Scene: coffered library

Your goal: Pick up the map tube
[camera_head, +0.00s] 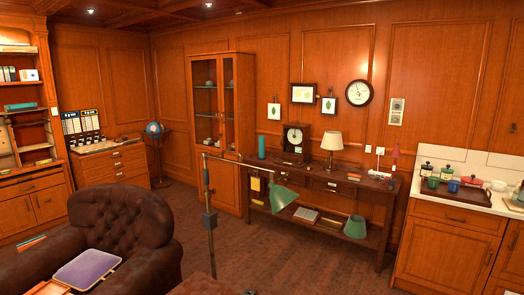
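A teal upright cylinder, which looks like the map tube (262,147), stands at the left end of the long dark console table (352,183) against the back wall. It is small and far off in the head view, and its top is too small to make out. Neither of my grippers shows in this view, and nothing is touching the tube.
A green-shaded floor lamp (284,198) stands in front of the console. A brown tufted armchair (127,214) fills the lower left. A mantel clock (296,138) and a table lamp (332,141) stand right of the tube.

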